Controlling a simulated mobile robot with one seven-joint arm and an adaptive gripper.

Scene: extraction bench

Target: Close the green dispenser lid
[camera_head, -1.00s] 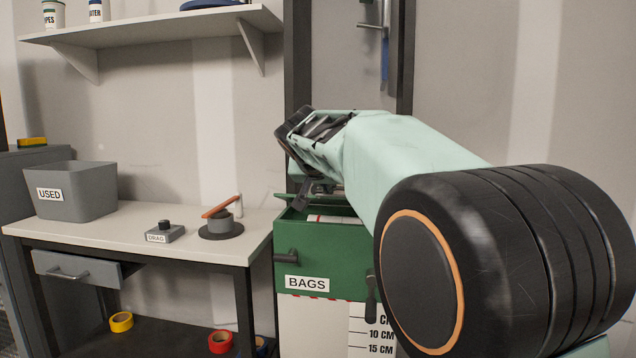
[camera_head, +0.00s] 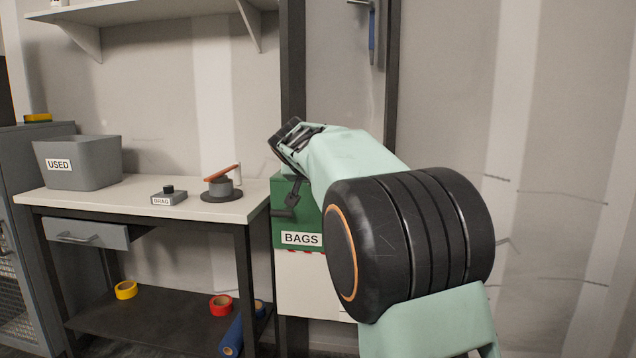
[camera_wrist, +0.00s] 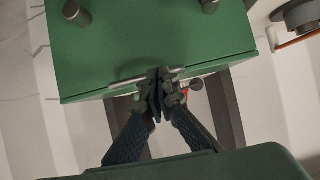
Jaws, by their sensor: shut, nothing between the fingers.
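The green dispenser (camera_head: 284,226) with the BAGS label stands right of the bench, partly hidden behind my arm. In the wrist view a broad green panel (camera_wrist: 150,45) with two dark knobs fills the top. My gripper (camera_wrist: 160,78) shows there shut and empty, its fingertips over the panel's lower edge. I cannot tell whether they touch it, nor whether this panel is the lid.
The bench (camera_head: 130,205) to the left holds a grey USED bin (camera_head: 90,170), a small DRAG box (camera_head: 169,196) and a round dark stand (camera_head: 221,190) with an orange lever. Tape rolls lie on the lower shelf. A dark upright post (camera_head: 292,80) stands behind the dispenser.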

